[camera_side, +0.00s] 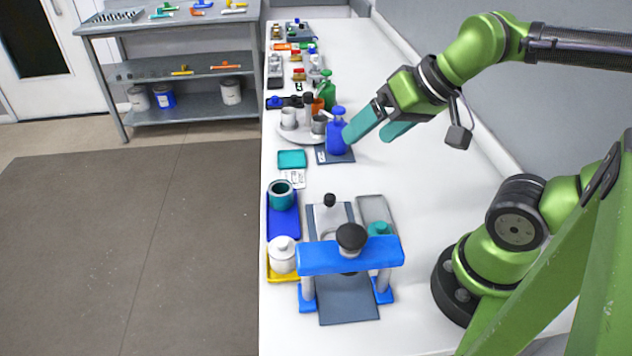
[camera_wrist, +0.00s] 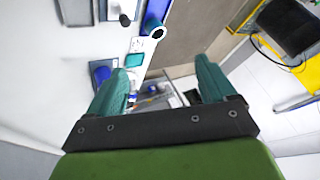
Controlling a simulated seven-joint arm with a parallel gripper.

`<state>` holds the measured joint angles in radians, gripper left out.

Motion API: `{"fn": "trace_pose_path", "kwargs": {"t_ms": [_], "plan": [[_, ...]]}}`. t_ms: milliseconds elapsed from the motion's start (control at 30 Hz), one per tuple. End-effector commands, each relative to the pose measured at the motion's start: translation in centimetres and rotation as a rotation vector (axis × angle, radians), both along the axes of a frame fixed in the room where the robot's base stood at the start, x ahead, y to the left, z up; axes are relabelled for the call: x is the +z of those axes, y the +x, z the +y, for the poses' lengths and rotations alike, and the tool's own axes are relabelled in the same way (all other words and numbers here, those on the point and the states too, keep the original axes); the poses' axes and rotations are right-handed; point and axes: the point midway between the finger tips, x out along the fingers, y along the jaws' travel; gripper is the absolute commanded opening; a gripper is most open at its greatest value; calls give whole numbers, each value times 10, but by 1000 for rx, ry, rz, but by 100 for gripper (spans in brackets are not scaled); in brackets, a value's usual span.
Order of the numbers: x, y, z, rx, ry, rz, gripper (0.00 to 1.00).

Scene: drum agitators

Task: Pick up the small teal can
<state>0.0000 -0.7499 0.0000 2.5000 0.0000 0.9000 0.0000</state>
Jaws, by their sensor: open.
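A teal can (camera_side: 281,194) with an open, dark top stands upright on a blue tray (camera_side: 284,226) at the left edge of the bench in the side view. A smaller teal item with a knob (camera_side: 379,230) sits on a grey tray behind the blue press; the press partly hides it. I cannot tell for sure which of the two is meant. My gripper (camera_side: 370,137) has teal fingers, spread apart and empty, above the bench and beside a blue bottle (camera_side: 337,133). In the wrist view my fingers (camera_wrist: 160,68) point past a can-like ring (camera_wrist: 158,31).
The blue press (camera_side: 350,256) stands in front. A white lidded jar (camera_side: 283,254) is on a yellow tray. A flat teal pad (camera_side: 292,159) lies near the bottle's dark mat (camera_side: 322,157). Green bottle (camera_side: 327,90) and several vessels crowd behind.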

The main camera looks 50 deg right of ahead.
Motion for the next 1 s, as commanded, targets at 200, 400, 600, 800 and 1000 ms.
{"fn": "trace_pose_path", "kwargs": {"t_ms": [200, 400, 600, 800, 1000], "plan": [[-14, 11, 5, 23, -2, 82, 84], [-22, 63, 11, 58, -30, 246, 84], [-40, 126, 18, 66, -78, 422, 84], [-66, 181, 24, 38, -142, 568, 84], [-61, 209, 21, -19, -171, 615, 84]]}}
